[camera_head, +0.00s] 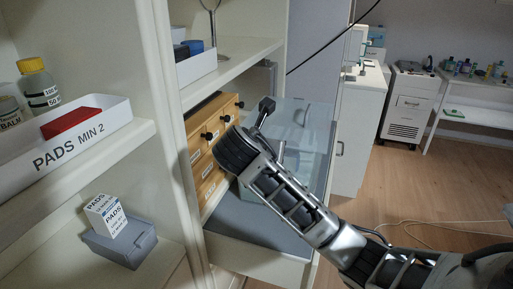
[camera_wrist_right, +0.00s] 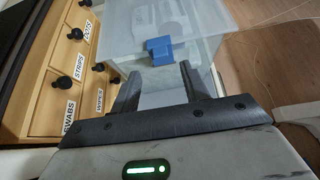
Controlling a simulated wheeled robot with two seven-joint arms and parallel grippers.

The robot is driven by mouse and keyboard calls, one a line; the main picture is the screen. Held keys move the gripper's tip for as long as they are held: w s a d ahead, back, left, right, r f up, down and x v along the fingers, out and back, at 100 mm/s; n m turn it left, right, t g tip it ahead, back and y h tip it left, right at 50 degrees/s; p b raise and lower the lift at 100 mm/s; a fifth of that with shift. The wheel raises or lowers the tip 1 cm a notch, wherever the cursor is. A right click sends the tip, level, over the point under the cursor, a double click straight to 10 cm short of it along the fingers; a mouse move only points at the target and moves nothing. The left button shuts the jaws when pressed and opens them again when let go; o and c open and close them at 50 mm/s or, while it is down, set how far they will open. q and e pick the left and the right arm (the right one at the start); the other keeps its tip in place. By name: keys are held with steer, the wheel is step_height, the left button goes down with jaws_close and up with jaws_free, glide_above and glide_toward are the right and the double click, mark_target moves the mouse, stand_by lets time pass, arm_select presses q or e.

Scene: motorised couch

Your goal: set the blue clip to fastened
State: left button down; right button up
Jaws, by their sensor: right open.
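The blue clip (camera_wrist_right: 160,50) shows in the right wrist view, on the near side of a translucent box (camera_wrist_right: 190,25) at its lid edge. I cannot tell from this angle whether it is fastened. In the head view I cannot make out the clip; my right arm and gripper partly cover the box (camera_head: 312,120). My right gripper (camera_wrist_right: 160,72) is open and empty, its two fingers spread to either side below the clip, with no clear contact. It also shows in the head view (camera_head: 275,132), in front of the box. My left gripper is not in view.
A wooden drawer unit (camera_head: 208,133) with black knobs stands close left of the box. The box stands on a grey surface (camera_head: 255,222). Shelves at the left hold a PADS tray (camera_head: 75,140) and a grey case (camera_head: 122,246). Open floor (camera_head: 390,185) lies to the right.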

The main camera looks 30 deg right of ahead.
steer(key=v, duration=0.8)
steer(key=shift+s, duration=0.2)
steer(key=shift+a, duration=0.1)
steer(key=s+a+f+m+t+y, duration=0.1)
steer(key=a+f+m+y, duration=0.25)
steer(key=f, duration=0.75)
steer(key=s+a+f+m+y, duration=0.25)
steer(key=f+m+y, duration=0.2)
steer(key=f, duration=0.65)
steer(key=s+a+f+m+t+y, duration=0.1)
steer(key=s+a+f+m+y, duration=0.2)
steer(key=s+f+m, duration=0.9)
steer(key=s+a+m, duration=0.1)
steer(key=s+m, duration=0.2)
steer(key=m, duration=0.1)
steer(key=shift+y, duration=0.3)
steer(key=shift+s, duration=0.1)
